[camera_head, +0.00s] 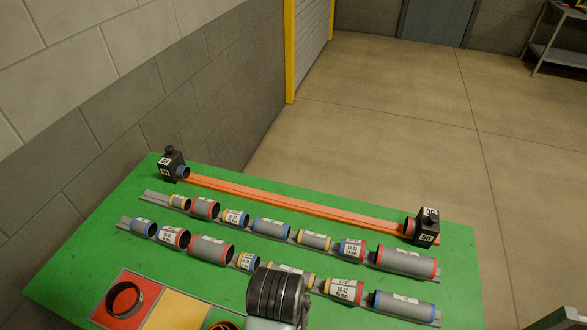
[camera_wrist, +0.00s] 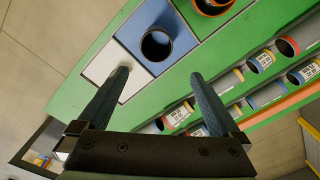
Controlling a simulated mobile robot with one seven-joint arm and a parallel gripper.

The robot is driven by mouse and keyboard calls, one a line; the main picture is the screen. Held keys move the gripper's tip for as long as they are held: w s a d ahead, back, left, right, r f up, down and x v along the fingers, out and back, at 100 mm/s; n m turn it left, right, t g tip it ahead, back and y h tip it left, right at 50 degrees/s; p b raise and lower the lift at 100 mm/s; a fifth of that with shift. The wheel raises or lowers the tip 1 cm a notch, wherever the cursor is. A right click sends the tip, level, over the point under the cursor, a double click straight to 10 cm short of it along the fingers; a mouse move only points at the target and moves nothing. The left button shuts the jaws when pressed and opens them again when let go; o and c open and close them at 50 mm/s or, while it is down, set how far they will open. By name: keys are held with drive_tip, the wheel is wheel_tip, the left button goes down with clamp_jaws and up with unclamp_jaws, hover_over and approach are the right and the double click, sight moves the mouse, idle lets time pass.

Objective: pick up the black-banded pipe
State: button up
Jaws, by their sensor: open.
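A short upright ring with a black rim (camera_head: 124,300) stands on the red square at the near left in the head view. It is the only piece I see with a plainly black band; I cannot tell its length. My gripper (camera_wrist: 157,78) is open and empty in the wrist view, fingers wide apart above the table. In front of the fingers, a dark upright ring (camera_wrist: 157,45) stands on the blue square (camera_wrist: 138,28). An empty white square (camera_wrist: 102,64) lies near the left finger. The head view hides my fingertips.
Two rows of grey pipes with red, blue and yellow bands (camera_head: 210,249) lie on rails across the green table (camera_head: 70,270). An orange rail (camera_head: 290,202) runs behind them between two black blocks (camera_head: 172,165) (camera_head: 427,228).

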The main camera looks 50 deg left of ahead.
drive_tip(key=shift+s+d+f+p, duration=0.15)
drive_tip(key=shift+f+p, duration=0.05)
drive_tip(key=shift+f, duration=2.95)
drive_tip(key=shift+s+d+f+p, duration=0.1)
drive_tip(key=shift+f+p, duration=0.1)
drive_tip(key=shift+f, duration=2.9)
drive_tip(key=c, duration=1.5)
drive_tip(key=shift+r, duration=0.15)
